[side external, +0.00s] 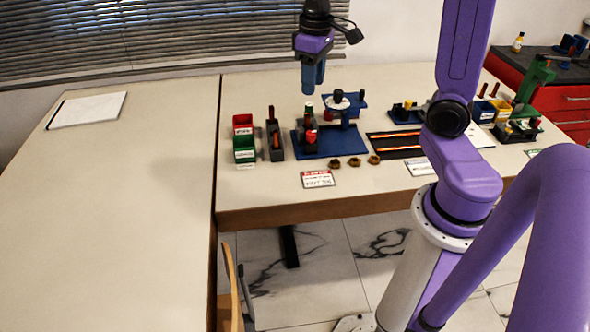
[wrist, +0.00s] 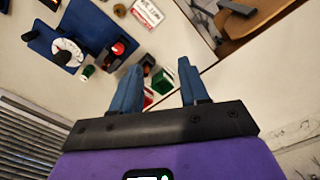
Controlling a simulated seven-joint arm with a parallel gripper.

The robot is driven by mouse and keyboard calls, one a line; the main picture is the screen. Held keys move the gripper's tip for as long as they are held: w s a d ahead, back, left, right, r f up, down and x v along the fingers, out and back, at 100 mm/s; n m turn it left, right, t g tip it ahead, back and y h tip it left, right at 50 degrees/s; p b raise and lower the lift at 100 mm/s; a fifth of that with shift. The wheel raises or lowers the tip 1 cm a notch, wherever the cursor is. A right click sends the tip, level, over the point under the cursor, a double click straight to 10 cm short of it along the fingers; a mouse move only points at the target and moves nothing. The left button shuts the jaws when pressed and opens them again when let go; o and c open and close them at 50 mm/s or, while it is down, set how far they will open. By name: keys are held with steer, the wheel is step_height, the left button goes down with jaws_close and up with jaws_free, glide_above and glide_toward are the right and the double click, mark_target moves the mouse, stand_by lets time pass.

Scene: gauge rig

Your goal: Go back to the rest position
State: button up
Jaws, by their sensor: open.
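My gripper (side external: 313,88) hangs fingers-down in the air above the blue gauge rig (side external: 335,145), apart from it and from the table. In the wrist view my gripper (wrist: 158,70) shows its two blue fingers spread, with nothing held between them. The rig is a blue plate carrying a red-topped part (side external: 311,136) and a round white dial (side external: 337,102). In the wrist view the red top (wrist: 119,48) and the white dial (wrist: 68,52) lie left of the fingers.
Red (side external: 243,121) and green (side external: 245,155) bins and a dark holder (side external: 275,146) stand left of the rig. Several brass nuts (side external: 354,162) and a card (side external: 317,178) lie in front. A black mat (side external: 393,144) lies right. The left table (side external: 110,220) is mostly clear.

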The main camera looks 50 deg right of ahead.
steer(key=s+a+f+n, duration=0.2)
steer(key=s+a+n, duration=0.3)
steer(key=s, duration=0.5)
steer(key=s+a+f+n, duration=0.2)
steer(key=s+a+n, duration=0.3)
steer(key=s, duration=0.6)
steer(key=shift+a, duration=0.75)
stand_by(0.7)
